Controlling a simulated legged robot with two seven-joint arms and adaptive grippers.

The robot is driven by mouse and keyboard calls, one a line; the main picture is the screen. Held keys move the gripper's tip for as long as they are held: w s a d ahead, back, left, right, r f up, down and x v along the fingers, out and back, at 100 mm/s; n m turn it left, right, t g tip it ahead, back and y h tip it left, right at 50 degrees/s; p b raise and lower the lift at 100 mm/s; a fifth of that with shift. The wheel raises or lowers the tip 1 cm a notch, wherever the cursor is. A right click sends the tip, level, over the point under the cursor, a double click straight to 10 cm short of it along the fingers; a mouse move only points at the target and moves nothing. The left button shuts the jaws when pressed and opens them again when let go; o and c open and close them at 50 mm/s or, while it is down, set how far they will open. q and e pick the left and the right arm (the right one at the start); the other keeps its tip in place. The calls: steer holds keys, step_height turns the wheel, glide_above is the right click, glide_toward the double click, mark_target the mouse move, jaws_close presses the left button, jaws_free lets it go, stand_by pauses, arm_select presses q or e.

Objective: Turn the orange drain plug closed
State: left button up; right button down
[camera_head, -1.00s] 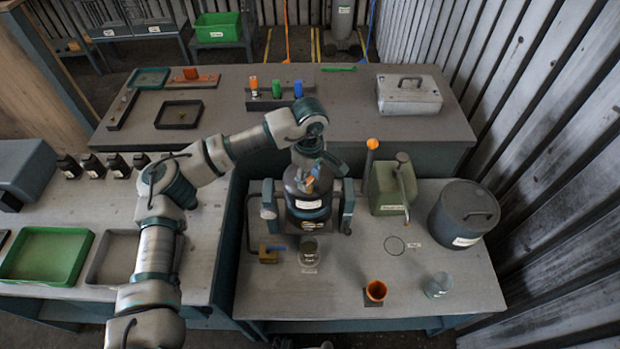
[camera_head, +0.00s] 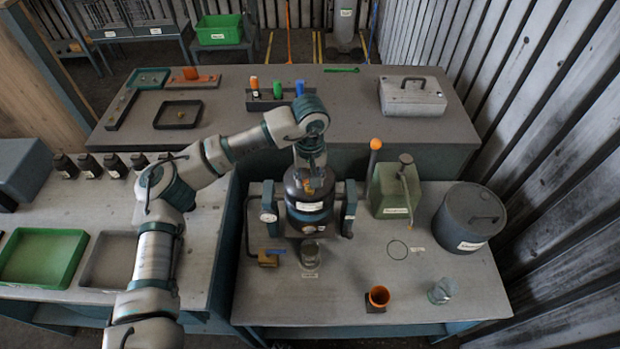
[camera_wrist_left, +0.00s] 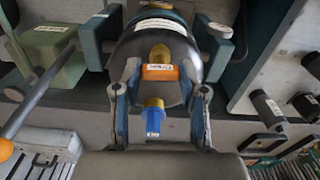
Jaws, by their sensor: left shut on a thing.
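The orange drain plug (camera_wrist_left: 159,73) carries a white label and sits on the dark rounded housing (camera_wrist_left: 183,45) in the left wrist view. My left gripper (camera_wrist_left: 160,82) has one finger on each side of it and is shut on it. A blue plug with a label (camera_wrist_left: 153,119) shows nearer the wrist camera, between the fingers. In the head view my left gripper (camera_head: 311,180) reaches down onto the top of the housing (camera_head: 309,212), and only a little orange shows there. The plug's exact seating is hidden. My right gripper is not in view.
A green canister (camera_head: 390,190) and a dark lidded drum (camera_head: 468,216) stand right of the housing. The table's front right is mostly clear.

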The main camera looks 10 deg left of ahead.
arm_select(q)
steer(key=shift+w+a+r, duration=0.1)
steer(key=shift+w+r, duration=0.05)
stand_by(0.3)
steer(key=o, duration=1.1)
steer(key=shift+w+m, duration=0.1)
steer(key=shift+m, duration=0.2)
steer(key=shift+o, duration=0.2)
step_height(320, 180, up, 12)
steer(key=shift+f, duration=0.2)
steer(key=shift+f, duration=0.1)
